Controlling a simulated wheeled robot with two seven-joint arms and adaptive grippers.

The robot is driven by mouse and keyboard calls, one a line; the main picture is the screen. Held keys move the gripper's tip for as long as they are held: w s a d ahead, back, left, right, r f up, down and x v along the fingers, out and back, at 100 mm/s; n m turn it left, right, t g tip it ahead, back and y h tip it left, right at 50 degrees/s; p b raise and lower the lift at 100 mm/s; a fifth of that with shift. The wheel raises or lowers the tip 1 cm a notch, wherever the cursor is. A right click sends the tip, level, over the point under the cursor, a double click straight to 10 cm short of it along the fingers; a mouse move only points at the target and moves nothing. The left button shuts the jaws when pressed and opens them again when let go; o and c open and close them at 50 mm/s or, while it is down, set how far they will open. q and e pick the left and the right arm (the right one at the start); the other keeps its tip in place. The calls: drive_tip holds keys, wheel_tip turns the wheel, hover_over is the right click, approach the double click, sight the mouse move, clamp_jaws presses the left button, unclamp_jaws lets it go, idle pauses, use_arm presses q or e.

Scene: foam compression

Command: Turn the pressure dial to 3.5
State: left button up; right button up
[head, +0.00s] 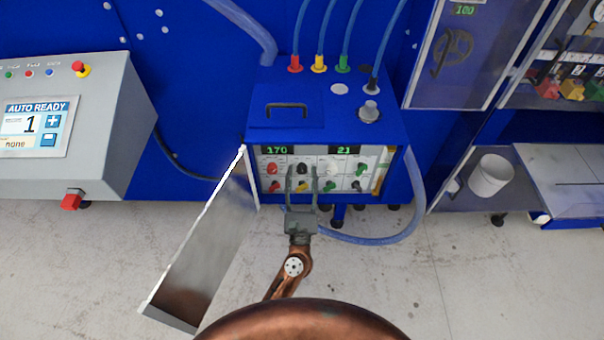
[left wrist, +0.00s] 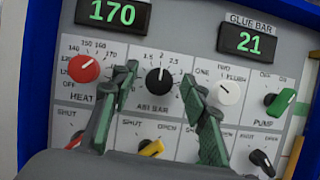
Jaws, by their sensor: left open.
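The pressure dial is a black knob marked ABS BAR (left wrist: 159,83), in the middle of the upper row on the control panel. Its white mark points roughly up, near the 2; the exact value is too small to tell. The numbers at the right of its scale are partly hidden by a finger. My left gripper (head: 301,176) is open in front of the panel, and its fingers (left wrist: 160,96) stand to the left and right of the dial, apart from it as far as I can see. My right gripper is not in view.
A red HEAT knob (left wrist: 84,68) is left of the dial, a white knob (left wrist: 225,92) right, close to the right finger. Green PUMP (left wrist: 280,102) and yellow (left wrist: 152,148) knobs are nearby. Displays read 170 (left wrist: 113,13) and 21 (left wrist: 248,41). An open metal door (head: 205,245) hangs at left.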

use_arm(q)
drive_tip(key=shift+w, duration=0.2)
drive_tip(key=shift+c, duration=0.2)
clamp_jaws()
